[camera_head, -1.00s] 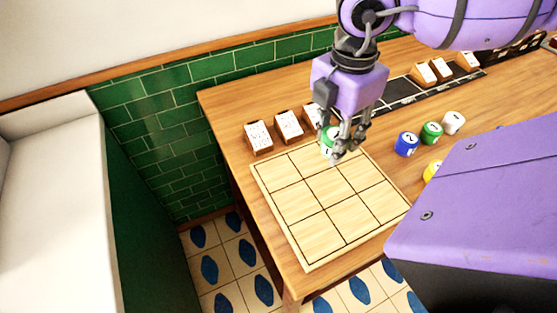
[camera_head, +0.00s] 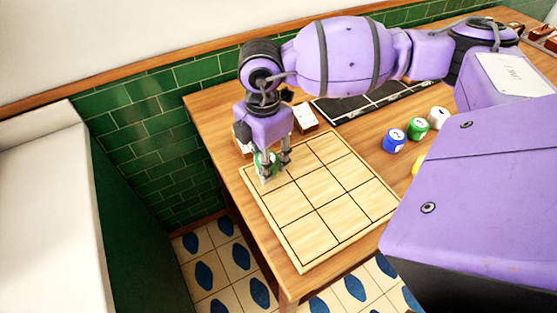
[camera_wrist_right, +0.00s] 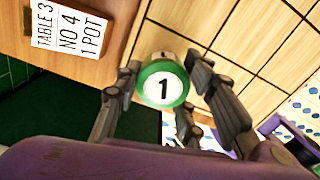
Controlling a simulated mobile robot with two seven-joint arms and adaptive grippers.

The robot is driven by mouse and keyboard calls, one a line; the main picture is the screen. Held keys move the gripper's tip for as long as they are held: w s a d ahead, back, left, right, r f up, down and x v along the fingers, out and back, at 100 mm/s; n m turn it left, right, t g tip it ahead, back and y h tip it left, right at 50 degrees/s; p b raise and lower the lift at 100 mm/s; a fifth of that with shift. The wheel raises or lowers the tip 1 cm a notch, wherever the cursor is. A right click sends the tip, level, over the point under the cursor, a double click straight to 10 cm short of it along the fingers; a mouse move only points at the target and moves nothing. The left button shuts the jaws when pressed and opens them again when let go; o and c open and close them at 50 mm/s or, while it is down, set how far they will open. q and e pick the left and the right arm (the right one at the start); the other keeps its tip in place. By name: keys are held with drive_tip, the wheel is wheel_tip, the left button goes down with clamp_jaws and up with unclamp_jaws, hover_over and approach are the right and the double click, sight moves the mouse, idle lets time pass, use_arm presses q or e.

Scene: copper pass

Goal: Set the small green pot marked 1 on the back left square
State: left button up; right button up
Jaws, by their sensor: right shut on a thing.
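The small green pot marked 1 (camera_wrist_right: 163,84) shows in the right wrist view between the fingers of my right gripper (camera_wrist_right: 163,95), which is shut on it. In the head view my right gripper (camera_head: 270,168) holds the green pot (camera_head: 262,160) over the back left square of the pale wooden grid board (camera_head: 325,205). I cannot tell whether the pot touches the board. My left gripper is not in view.
Blue (camera_head: 394,141), green (camera_head: 417,128) and white (camera_head: 438,117) pots stand right of the board; a yellow one is partly hidden. A card (camera_head: 305,117) stands behind the board, and another shows in the wrist view (camera_wrist_right: 70,27). The board's other squares are clear.

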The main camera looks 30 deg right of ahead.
drive_tip(key=shift+f, duration=0.45)
drive_tip(key=shift+f, duration=0.15)
drive_tip(key=o, duration=1.3)
drive_tip(key=shift+c, duration=0.2)
wheel_tip(320, 180, up, 12)
drive_tip(key=shift+r, duration=0.2)
